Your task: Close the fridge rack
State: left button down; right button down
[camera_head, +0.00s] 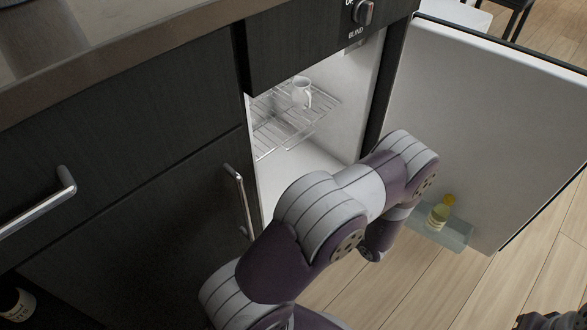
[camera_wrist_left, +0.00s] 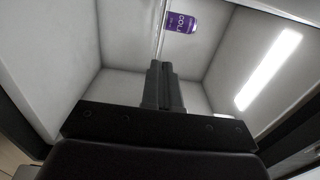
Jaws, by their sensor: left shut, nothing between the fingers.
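The wire fridge rack (camera_head: 268,140) sits inside the open fridge (camera_head: 345,110) in the head view and juts toward the opening. A white mug (camera_head: 302,92) stands on it. My left arm reaches across the fridge opening and its gripper is hidden in the head view. In the left wrist view my left gripper (camera_wrist_left: 163,72) has its fingers together with nothing between them, inside the white fridge interior. A thin pale edge (camera_wrist_left: 161,28) lies just beyond the fingertips; I cannot tell if it is the rack. A small dark part at the bottom right corner seems to be my right gripper (camera_head: 550,321).
The fridge door (camera_head: 480,120) stands wide open at the right, with a yellow-capped bottle (camera_head: 440,212) in its clear bin (camera_head: 455,236). Dark cabinets with metal handles (camera_head: 240,200) are at the left. Wood floor lies below.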

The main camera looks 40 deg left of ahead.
pick_arm(q)
jog(key=d+r+p, duration=0.1)
jog(key=d+p, duration=0.1)
jog(key=b, duration=0.5)
send_near(271, 147)
jog(key=a, duration=0.5)
jog(key=shift+w+a, duration=0.1)
jog(key=shift+a, duration=0.2)
jog(key=a+p, duration=0.2)
jog(key=a, duration=0.2)
jog(key=shift+w+a, duration=0.1)
jog(key=shift+w, duration=0.1)
jog(key=shift+w+r, duration=0.1)
jog(key=shift+r, duration=0.05)
jog(key=shift+a+r, duration=0.1)
